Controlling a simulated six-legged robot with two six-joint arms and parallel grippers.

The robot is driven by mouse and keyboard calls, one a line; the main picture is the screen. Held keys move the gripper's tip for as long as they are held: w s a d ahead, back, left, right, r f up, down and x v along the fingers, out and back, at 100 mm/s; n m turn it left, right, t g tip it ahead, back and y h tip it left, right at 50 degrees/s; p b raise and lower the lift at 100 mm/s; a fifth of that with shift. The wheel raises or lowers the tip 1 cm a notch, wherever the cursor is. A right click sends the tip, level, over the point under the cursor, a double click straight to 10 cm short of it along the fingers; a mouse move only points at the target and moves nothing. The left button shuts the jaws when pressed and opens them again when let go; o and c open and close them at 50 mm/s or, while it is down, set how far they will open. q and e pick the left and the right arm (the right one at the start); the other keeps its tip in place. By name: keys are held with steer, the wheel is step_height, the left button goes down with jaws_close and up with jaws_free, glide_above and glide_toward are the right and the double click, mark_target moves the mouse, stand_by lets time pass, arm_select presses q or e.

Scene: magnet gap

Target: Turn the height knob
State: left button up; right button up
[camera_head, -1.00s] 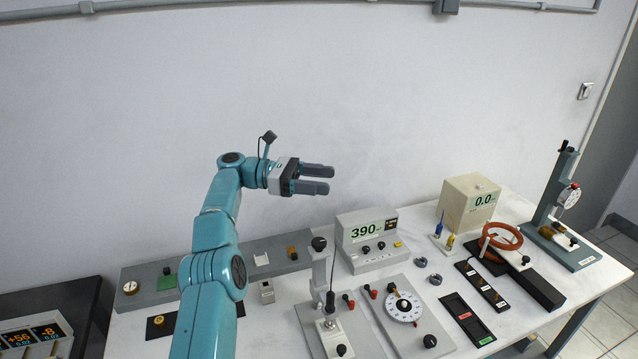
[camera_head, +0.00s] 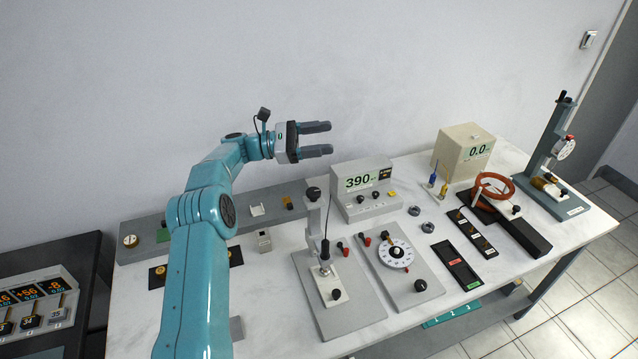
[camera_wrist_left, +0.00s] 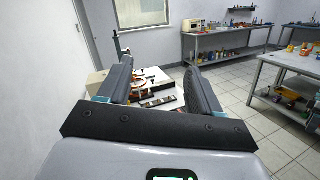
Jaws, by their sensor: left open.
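A grey stand with an upright post (camera_head: 312,220) is on the bench, with a round black knob (camera_head: 314,193) at its top and a thin rod beside it. Another black knob (camera_head: 337,294) is on its base plate. I cannot read a label that names either as the height knob. My left gripper (camera_head: 331,138) is open and empty, in the air above and behind the post, apart from it, fingers pointing right. In the left wrist view its two fingers (camera_wrist_left: 160,75) are spread with nothing between them. My right gripper is not in view.
Right of the stand is a plate with a white dial (camera_head: 396,253). A meter (camera_head: 366,190) reading 390 stands behind. Further right are a beige box (camera_head: 462,152), an orange ring (camera_head: 493,187) and a tall gauge stand (camera_head: 551,150). Bare bench top (camera_head: 275,262) lies left of the stand.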

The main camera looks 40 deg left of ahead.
arm_select(q)
step_height(320, 180, down, 5)
steer(key=s+a+n+t+y+b, duration=0.1)
steer(key=s+n+t+y, duration=0.1)
steer(key=t, duration=0.1)
steer(key=n+t+y+b, duration=0.1)
steer(key=n+y+b, duration=0.5)
steer(key=n+y, duration=0.25)
glide_toward(319, 190)
steer(key=shift+y, duration=0.25)
steer(key=p+x, duration=0.4)
steer(key=x, duration=0.6)
steer(key=shift+w, duration=0.2)
